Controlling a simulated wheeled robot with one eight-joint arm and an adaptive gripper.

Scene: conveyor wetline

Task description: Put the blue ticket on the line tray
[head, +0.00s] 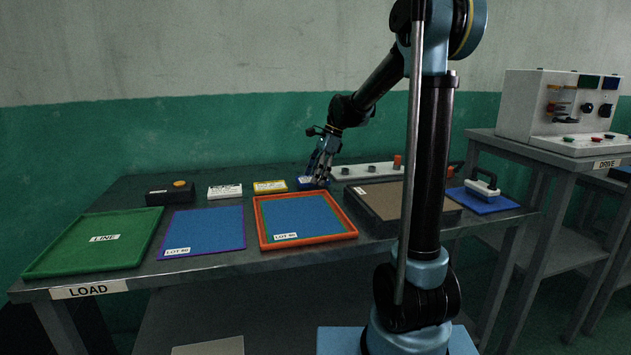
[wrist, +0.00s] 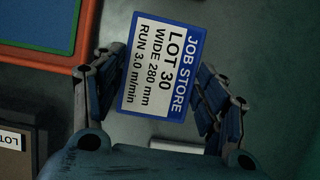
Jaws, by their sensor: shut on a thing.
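The blue ticket (wrist: 162,65) has a white label reading "JOB STORE, LOT 30, WIDE 280 mm, RUN 3.0 m/min". My gripper (wrist: 160,88) is shut on it, with a finger at each side. In the head view my gripper (head: 318,178) is at the back of the bench, and a small part of the blue ticket (head: 305,183) shows beside the fingers. I cannot tell whether the ticket touches the bench. The green line tray (head: 58,262), with a "LINE" label, lies at the far left of the load bench and looks empty.
A blue mat (head: 202,228) marked LOT 80 and an orange-rimmed tray (head: 262,240) lie between the line tray and my gripper. Behind them stand a black box (head: 160,196), a white ticket (head: 225,191) and a yellow ticket (head: 270,186). A brown-topped box (head: 385,198) is to the right.

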